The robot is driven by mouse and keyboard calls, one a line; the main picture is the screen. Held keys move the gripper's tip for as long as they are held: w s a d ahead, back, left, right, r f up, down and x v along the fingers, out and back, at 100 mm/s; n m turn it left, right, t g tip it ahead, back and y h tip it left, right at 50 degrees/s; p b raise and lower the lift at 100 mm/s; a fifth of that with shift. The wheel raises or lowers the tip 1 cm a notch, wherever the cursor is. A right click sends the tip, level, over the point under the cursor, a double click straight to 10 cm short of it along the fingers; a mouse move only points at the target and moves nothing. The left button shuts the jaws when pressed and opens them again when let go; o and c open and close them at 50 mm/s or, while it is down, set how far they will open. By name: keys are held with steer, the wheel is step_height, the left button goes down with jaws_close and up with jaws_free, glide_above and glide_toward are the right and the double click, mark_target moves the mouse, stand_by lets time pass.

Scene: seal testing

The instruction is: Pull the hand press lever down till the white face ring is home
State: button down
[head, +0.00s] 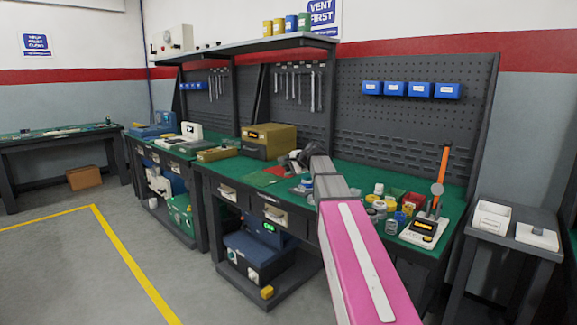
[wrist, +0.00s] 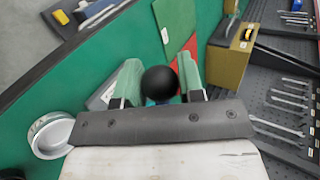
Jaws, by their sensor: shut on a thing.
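My gripper (wrist: 159,72) has its two green-padded fingers on either side of a black ball knob (wrist: 160,84), and is shut on it. I take this to be the hand press lever's knob; the rest of the lever is hidden below the knob and behind my wrist. In the head view my gripper (head: 297,160) is over the green bench top, partly behind my pink arm. I cannot make out the press body or the white face ring. A round white dish-like part (wrist: 51,135) lies at the left in the wrist view; I cannot tell what it is.
A brown-yellow box (head: 270,140) stands left of my gripper. Several small jars and cans (head: 385,200) stand to the right, beside a device with an orange upright (head: 441,165). A grey pegboard (head: 415,110) with hanging tools rises behind the green bench.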

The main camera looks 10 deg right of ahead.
steer(key=shift+f, duration=0.1)
steer(key=c, duration=0.7)
jaws_free()
steer(key=shift+c, duration=0.2)
steer(key=v, duration=1)
steer(key=shift+s+d+r, duration=0.2)
steer(key=shift+s+r, duration=0.05)
steer(key=s+a+f+n+g+h, duration=0.1)
steer(key=s+f+n+g+h, duration=0.1)
steer(key=s+f, duration=0.7)
steer(key=s+a+f+n+g+h, duration=0.2)
steer(key=s+f+n+g, duration=0.2)
steer(key=s+f, duration=0.6)
steer(key=s+a+f+n+g+h, duration=0.2)
steer(key=s+f+n, duration=0.3)
steer(key=f, duration=1.8)
steer(key=s+h, duration=0.1)
steer(key=s, duration=0.3)
steer(key=shift+s+a+f+g, duration=0.15)
steer(key=shift+f+g, duration=0.25)
